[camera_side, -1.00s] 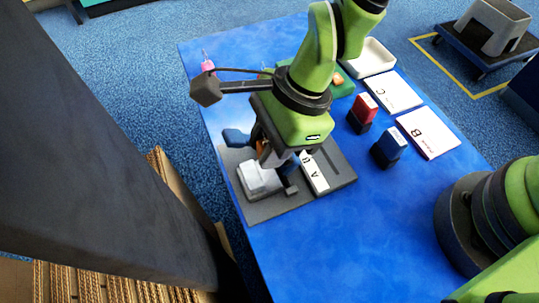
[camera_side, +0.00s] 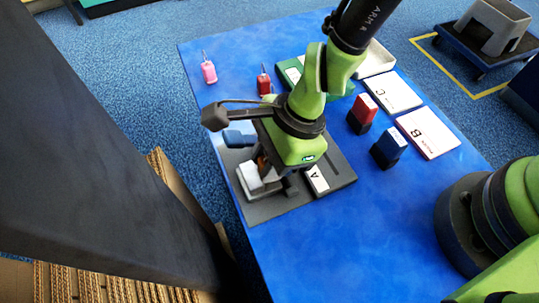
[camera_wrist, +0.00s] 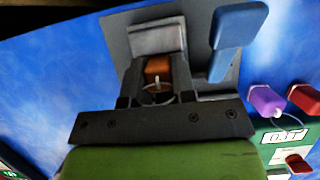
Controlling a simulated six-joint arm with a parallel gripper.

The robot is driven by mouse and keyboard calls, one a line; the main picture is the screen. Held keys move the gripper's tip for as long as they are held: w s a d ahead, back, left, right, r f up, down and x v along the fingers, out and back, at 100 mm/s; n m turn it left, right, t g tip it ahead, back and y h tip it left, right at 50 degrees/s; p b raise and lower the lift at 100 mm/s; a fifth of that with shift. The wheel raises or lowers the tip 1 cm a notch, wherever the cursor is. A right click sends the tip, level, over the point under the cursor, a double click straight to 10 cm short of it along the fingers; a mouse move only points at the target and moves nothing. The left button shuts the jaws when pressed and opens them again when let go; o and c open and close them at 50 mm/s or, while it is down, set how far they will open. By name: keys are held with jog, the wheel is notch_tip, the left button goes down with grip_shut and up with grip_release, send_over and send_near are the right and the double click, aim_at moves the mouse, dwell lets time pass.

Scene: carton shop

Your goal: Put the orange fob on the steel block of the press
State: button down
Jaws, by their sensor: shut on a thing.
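The orange fob (camera_wrist: 157,68) is between the two fingers of my gripper (camera_wrist: 156,77) in the wrist view, with a pale ring on it. My gripper is shut on it. The pale steel block (camera_wrist: 157,38) of the press lies just beyond the fob in that view. In the side view, my gripper (camera_side: 264,166) is low over the press base (camera_side: 325,160), at the right edge of the steel block (camera_side: 254,182). My wrist hides much of the press there. I cannot tell whether the fob touches the block.
The press's blue handle (camera_wrist: 240,24) is close to the right of my gripper in the wrist view. A pink fob (camera_side: 209,72) and a red fob (camera_side: 264,82) stand behind. The front table is clear.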

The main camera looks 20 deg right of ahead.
jog(key=c, duration=1.1)
grip_release()
jog(key=shift+f, duration=0.4)
jog(key=shift+o, duration=0.2)
jog(key=shift+r, duration=0.3)
jog(key=shift+o, duration=0.6)
jog(key=v, duration=1.2)
jog(key=shift+r, duration=0.3)
jog(key=s+d+r+n+t, duration=0.3)
jog(key=d+r+n+t, duration=0.2)
jog(key=d+r+n, duration=0.7)
jog(key=s+d+r+n+t+h, duration=0.2)
jog(key=s+d+r, duration=0.2)
jog(key=d, duration=0.4)
jog(key=shift+s+d+r+h, duration=0.3)
jog(key=shift+s+d, duration=0.05)
jog(key=shift+s, duration=0.5)
